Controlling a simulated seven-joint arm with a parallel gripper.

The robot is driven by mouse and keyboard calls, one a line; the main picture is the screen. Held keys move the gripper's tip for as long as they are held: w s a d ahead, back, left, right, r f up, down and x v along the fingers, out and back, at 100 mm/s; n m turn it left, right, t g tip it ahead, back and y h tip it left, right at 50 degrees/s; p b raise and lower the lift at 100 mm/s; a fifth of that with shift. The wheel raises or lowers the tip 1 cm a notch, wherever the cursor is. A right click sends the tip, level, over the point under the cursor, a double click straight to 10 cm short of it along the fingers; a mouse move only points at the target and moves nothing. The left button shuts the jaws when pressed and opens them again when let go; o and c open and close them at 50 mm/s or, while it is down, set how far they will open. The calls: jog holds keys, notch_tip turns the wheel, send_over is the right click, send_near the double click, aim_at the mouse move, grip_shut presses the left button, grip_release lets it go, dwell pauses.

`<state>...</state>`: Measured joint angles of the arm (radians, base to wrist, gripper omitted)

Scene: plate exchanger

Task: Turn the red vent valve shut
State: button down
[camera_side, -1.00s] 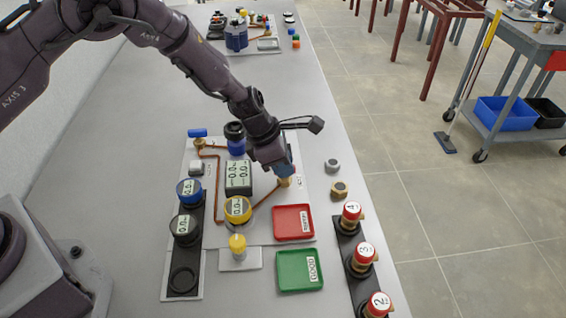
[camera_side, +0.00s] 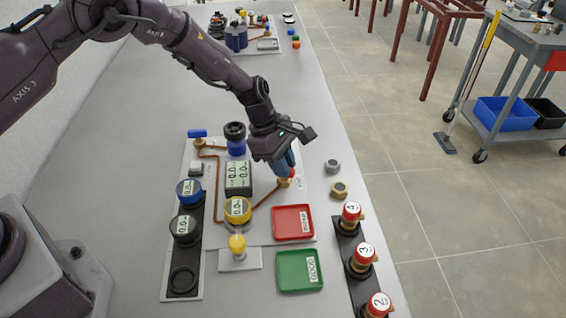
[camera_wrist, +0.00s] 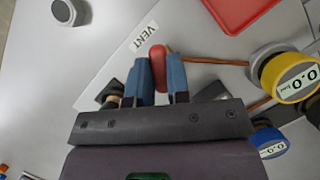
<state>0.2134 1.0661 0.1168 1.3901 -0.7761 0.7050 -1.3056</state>
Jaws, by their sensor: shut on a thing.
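The red vent valve handle (camera_wrist: 157,58) sits between the two blue fingers of my gripper (camera_wrist: 159,78) in the wrist view, beside the white VENT label (camera_wrist: 144,38). In the side view my gripper (camera_side: 284,166) comes down from above at a tilt, shut on the red handle (camera_side: 291,174). The brass valve body (camera_side: 284,183) shows just below the fingertips. The handle's far side is partly hidden by the fingers.
Yellow (camera_side: 238,210) and blue (camera_side: 189,191) gauges stand left of the valve. A red tray (camera_side: 293,222) and a green tray (camera_side: 300,271) lie in front. A grey nut (camera_side: 332,166) and a brass nut (camera_side: 339,189) lie to the right.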

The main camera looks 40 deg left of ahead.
jog(key=m+g, duration=0.2)
jog(key=m, duration=0.3)
jog(key=shift+w+m, duration=0.1)
jog(key=shift+m, duration=0.2)
jog(key=m+g+y, duration=0.1)
jog(key=m+g, duration=0.1)
jog(key=m, duration=0.3)
jog(key=shift+w+m+y, duration=0.1)
jog(key=shift+m+y, duration=0.2)
jog(key=c, duration=1.1)
grip_release()
jog(key=v, duration=1.3)
jog(key=shift+a, duration=0.1)
jog(key=shift+f, duration=0.1)
